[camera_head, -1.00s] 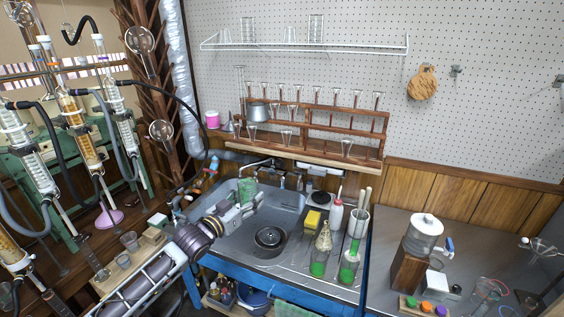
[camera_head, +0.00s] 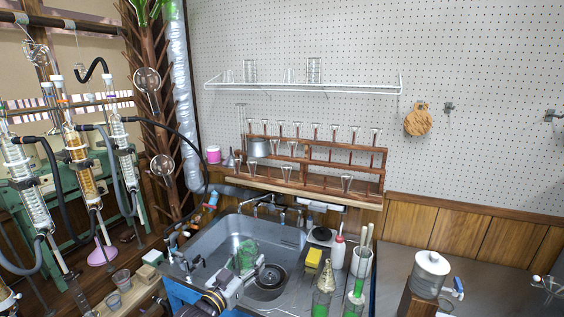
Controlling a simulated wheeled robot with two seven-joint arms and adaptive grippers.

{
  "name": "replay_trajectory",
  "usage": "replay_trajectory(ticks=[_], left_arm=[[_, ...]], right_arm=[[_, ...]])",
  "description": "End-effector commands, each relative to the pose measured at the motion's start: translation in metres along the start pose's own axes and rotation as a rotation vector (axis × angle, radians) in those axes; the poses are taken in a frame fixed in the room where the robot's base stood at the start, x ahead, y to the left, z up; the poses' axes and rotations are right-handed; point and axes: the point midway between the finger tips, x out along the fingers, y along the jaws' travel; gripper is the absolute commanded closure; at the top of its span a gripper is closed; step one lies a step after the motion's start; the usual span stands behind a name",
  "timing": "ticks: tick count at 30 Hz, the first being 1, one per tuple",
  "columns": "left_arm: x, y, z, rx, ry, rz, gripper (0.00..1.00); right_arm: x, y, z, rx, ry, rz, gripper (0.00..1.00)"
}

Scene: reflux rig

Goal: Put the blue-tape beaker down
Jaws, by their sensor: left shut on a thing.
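My left gripper (camera_head: 252,271) reaches in from the bottom left over the metal sink (camera_head: 205,248). It is shut on a small green-looking vessel (camera_head: 246,252), apparently the beaker, which shows left of the round drain (camera_head: 271,277). No blue tape can be made out on it, and the gripper hides its lower part. I cannot tell whether it touches the sink floor. My right gripper is not in view.
A yellow sponge (camera_head: 313,258), a white squeeze bottle (camera_head: 338,251) and a flask with green liquid (camera_head: 321,302) stand right of the basin. Faucets (camera_head: 262,205) line its back. Small glass beakers (camera_head: 122,279) stand at the left. A wooden rack holds glassware behind.

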Motion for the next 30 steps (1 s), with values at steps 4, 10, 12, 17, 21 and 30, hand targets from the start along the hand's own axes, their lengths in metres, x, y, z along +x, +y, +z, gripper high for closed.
replay_trajectory(ticks=[4,10,12,17,21,30], left_arm=[[-0.011,-0.001,0.011,-0.006,0.0,-0.036,0.74],[-0.027,-0.006,0.026,-0.005,-0.001,-0.092,0.74],[-0.033,-0.008,0.032,-0.005,-0.001,-0.113,0.74],[-0.049,-0.013,0.046,-0.006,-0.002,-0.166,0.74],[-0.065,-0.019,0.059,-0.005,-0.002,-0.215,0.74],[-0.105,-0.034,0.092,-0.004,-0.003,-0.334,0.74]], right_arm=[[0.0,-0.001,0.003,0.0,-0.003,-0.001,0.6],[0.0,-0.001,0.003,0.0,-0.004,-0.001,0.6],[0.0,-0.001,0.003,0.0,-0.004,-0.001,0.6],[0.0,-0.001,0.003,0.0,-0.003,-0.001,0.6],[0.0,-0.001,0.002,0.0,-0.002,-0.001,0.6],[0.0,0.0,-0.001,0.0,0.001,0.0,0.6]])
